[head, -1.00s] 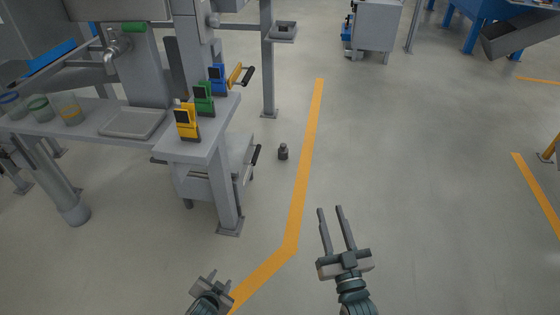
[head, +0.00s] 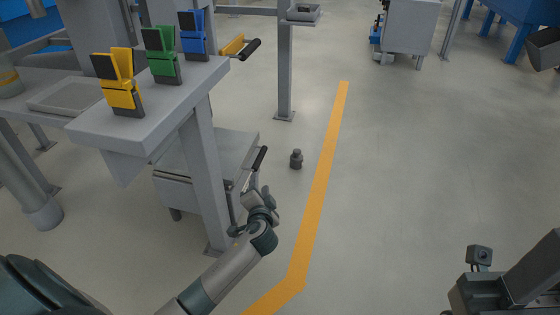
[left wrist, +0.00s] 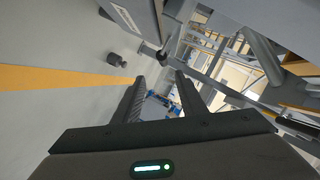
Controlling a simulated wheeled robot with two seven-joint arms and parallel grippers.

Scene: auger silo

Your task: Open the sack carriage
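The sack carriage (head: 205,165) is a grey box-like unit low under the bench, beside its front leg. Its black bar handle (head: 260,159) sticks out at the right side. My left gripper (head: 258,194) is just below and in front of the handle, close to it. In the left wrist view its two dark fingers (left wrist: 160,82) are apart with nothing between them. A dark knob-ended bar, probably the handle, shows beyond the fingertips there. My right gripper (head: 505,280) is only partly in view at the lower right, and its fingers cannot be made out clearly.
The bench (head: 150,112) carries yellow (head: 120,88), green (head: 162,58) and blue (head: 193,38) clips. A bench leg (head: 204,175) stands beside the carriage. A small dark weight (head: 296,159) is on the floor near an orange line (head: 322,185). Floor to the right is clear.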

